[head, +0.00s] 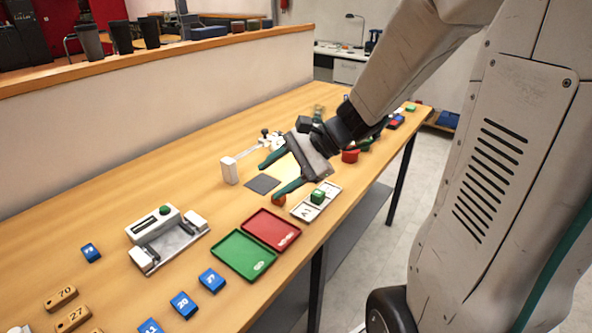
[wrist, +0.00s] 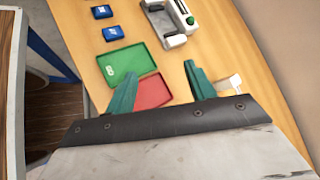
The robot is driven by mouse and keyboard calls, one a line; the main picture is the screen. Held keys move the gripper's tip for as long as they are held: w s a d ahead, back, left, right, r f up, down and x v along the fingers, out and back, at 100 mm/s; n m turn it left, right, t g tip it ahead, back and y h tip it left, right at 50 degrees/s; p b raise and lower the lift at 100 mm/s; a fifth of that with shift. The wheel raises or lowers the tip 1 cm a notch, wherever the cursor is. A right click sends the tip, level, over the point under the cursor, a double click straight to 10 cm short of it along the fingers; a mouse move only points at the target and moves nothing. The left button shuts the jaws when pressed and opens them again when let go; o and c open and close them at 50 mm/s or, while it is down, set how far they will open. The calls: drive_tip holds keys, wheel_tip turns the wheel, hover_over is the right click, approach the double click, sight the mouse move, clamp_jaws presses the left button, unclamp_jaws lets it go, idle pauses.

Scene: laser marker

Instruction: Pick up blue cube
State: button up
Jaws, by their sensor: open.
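Several blue cubes with white markings lie on the wooden table at the left in the head view. One blue cube (head: 91,252) is beside the laser device; others (head: 212,279) (head: 183,305) lie in a row nearer the table's front edge, with another cut by the bottom edge. Two blue cubes (wrist: 102,11) (wrist: 113,33) show at the top of the wrist view, beyond the green tray. My gripper (head: 270,180) is open and empty above the table, right of all the blue cubes and well apart from them. Its spread teal fingers (wrist: 160,72) overlap the trays in the wrist view.
A green tray (head: 244,255) and red tray (head: 271,229) lie between gripper and cubes. A white-grey device (head: 165,238) stands behind. A green cube (head: 318,197) sits on a white plate; an orange-red piece (head: 278,201) is near a finger. Wooden blocks (head: 61,297) lie far left.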

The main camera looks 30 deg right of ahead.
drive_tip(key=w+d+f+m+t+h, duration=0.1)
drive_tip(key=w+d+f+m+t, duration=0.1)
drive_tip(key=d, duration=0.5)
drive_tip(key=w+d+f+m+t+h, duration=0.2)
drive_tip(key=d+f+m, duration=0.4)
drive_tip(key=m, duration=0.3)
drive_tip(key=w+d+f+m+t+h, duration=0.2)
drive_tip(key=w+d+f+m+t, duration=0.1)
drive_tip(key=d, duration=0.5)
drive_tip(key=shift+w+f+m+t, duration=0.25)
drive_tip(key=shift+w+m, duration=0.2)
drive_tip(key=shift+m, duration=0.15)
drive_tip(key=shift+w+f+m+t, duration=0.15)
drive_tip(key=shift+w+m+t, duration=0.1)
drive_tip(key=shift+w+m, duration=0.3)
drive_tip(key=shift+w+f+m+h, duration=0.35)
drive_tip(key=shift+w+f, duration=0.3)
drive_tip(key=shift+w, duration=0.25)
drive_tip(key=x, duration=0.5)
drive_tip(key=shift+w, duration=0.3)
drive_tip(key=c, duration=1)
